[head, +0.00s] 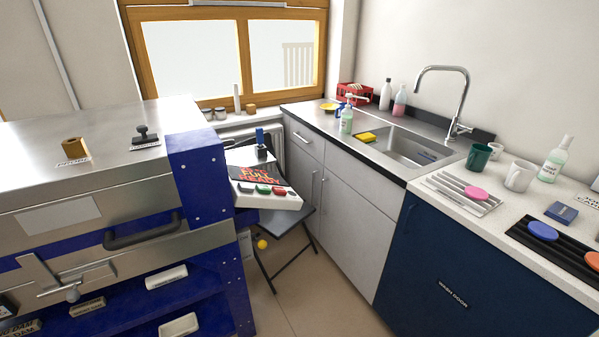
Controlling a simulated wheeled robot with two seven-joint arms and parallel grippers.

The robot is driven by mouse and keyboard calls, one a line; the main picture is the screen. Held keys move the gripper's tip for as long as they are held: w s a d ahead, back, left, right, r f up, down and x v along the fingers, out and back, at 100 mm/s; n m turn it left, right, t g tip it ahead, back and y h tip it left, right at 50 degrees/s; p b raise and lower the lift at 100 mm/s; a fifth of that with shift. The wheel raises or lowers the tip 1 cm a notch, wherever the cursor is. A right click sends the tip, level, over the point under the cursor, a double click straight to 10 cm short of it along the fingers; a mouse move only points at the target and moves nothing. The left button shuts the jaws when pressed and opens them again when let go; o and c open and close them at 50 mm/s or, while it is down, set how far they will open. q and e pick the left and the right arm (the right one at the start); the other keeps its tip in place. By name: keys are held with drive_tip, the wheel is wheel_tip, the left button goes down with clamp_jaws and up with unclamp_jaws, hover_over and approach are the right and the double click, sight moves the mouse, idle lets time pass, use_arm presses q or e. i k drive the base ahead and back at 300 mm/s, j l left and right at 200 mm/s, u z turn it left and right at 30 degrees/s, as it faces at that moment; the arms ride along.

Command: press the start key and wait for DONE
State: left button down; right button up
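The controller (262,200) is a light panel at the right side of the kiln, tilted toward me. Its dark display (258,174) shows red lines that seem to read FULL and READY; the top line is hard to read. Below it is a row of small coloured keys, including a green key (263,189), a red key (279,191) and pale ones. Their labels are too small to read, so I cannot tell which is the start key. The kiln (75,190) has a shut steel lid with a dark handle (142,232). Neither of my grippers is in view.
A blue upright (198,175) of the kiln stands just left of the controller. A folding stool (290,222) is below and behind it. Cabinets with a sink (405,147) run along the right. Open floor (320,290) lies between kiln and cabinets.

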sight(261, 188)
drive_tip(key=i+l+z, duration=0.15)
drive_tip(key=i+l, duration=0.65)
